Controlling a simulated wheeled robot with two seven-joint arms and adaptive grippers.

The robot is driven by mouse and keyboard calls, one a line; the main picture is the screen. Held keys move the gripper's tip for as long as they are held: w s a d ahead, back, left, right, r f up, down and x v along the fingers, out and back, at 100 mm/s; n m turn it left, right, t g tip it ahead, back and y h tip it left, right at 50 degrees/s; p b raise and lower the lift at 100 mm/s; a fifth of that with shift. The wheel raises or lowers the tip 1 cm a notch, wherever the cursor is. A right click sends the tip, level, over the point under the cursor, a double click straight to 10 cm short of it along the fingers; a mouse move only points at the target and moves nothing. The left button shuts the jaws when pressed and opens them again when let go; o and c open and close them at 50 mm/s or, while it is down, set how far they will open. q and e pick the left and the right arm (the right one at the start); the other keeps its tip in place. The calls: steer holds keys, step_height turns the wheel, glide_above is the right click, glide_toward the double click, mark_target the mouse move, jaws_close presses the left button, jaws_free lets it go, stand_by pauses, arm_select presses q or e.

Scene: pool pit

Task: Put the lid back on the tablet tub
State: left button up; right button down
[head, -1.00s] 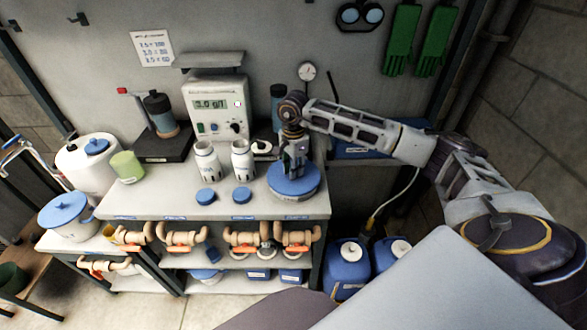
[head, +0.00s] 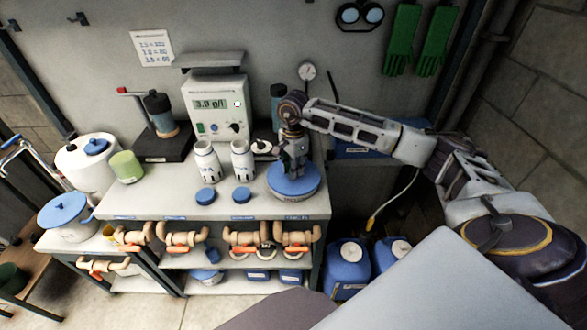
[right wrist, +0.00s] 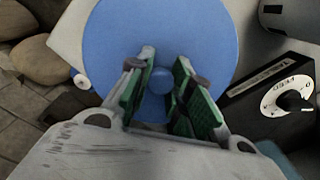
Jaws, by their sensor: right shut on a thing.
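The round blue lid (head: 283,188) is at the right end of the bench, over the white tablet tub (head: 296,201). Only a thin strip of the tub's wall shows below the lid's edge. The lid looks roughly level and centred over the tub; I cannot tell whether it is fully seated. My right gripper (head: 295,170) points down, shut on the lid's knob. In the right wrist view its green-padded fingers (right wrist: 160,90) stand either side of the knob (right wrist: 161,79), above the blue lid (right wrist: 205,30). My left gripper is not in view.
Two white bottles (head: 207,163) and two small blue caps (head: 206,196) stand left of the tub. A meter with a display (head: 212,108) is behind them. Orange-handled pipe valves (head: 245,238) line the bench front. Blue canisters (head: 348,268) stand below right.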

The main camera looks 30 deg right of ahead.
steer(key=c, duration=1.2)
jaws_free()
steer(key=shift+o, duration=0.4)
steer(key=o, duration=0.4)
steer(key=shift+r, duration=0.1)
steer(key=shift+r+p, duration=1.75)
steer(key=shift+r, duration=1.7)
steer(key=shift+c, duration=0.3)
jaws_close()
